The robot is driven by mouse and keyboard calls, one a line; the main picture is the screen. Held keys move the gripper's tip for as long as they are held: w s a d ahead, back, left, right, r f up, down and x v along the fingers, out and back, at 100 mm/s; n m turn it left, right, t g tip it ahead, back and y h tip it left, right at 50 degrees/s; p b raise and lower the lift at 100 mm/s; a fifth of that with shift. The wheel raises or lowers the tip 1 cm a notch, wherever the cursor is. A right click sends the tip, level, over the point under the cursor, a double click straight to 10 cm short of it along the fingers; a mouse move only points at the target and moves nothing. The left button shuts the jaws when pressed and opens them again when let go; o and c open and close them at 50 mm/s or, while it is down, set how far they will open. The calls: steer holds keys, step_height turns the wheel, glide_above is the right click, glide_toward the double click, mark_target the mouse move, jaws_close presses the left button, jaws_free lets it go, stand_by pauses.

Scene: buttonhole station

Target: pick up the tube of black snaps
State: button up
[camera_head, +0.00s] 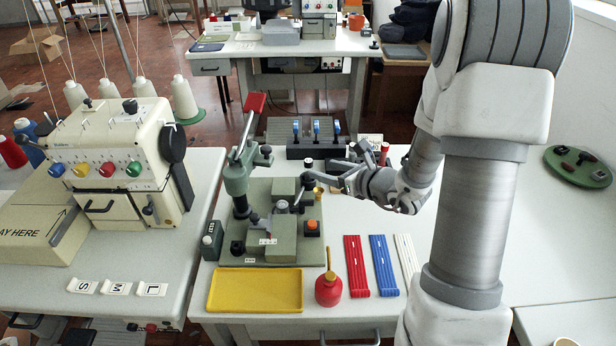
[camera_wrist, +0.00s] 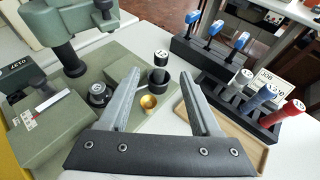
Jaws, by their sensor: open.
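A black tube with a pale mark on its top (camera_wrist: 160,59) stands upright in a dark round holder (camera_wrist: 158,76) at the corner of the green press base. I take it to be the tube of black snaps; its contents cannot be made out. In the head view the tube (camera_head: 308,166) is just left of my gripper (camera_head: 326,176). My gripper (camera_wrist: 160,73) is open and empty in the wrist view. The tube shows between its two fingers, beyond the tips, and I see no contact.
A small brass cup (camera_wrist: 149,103) sits near the holder. A black rack (camera_wrist: 229,101) with pale, blue and red tubes stands to the right in the wrist view. The green press (camera_head: 237,180) with its red-handled lever rises at left. Blue-topped tools stand in another black block (camera_wrist: 207,61).

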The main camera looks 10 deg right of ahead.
steer(key=x, duration=1.1)
steer(key=shift+w+a+r+b, duration=0.15)
steer(key=shift+r+b, duration=0.1)
steer(key=shift+b, duration=0.15)
jaws_close()
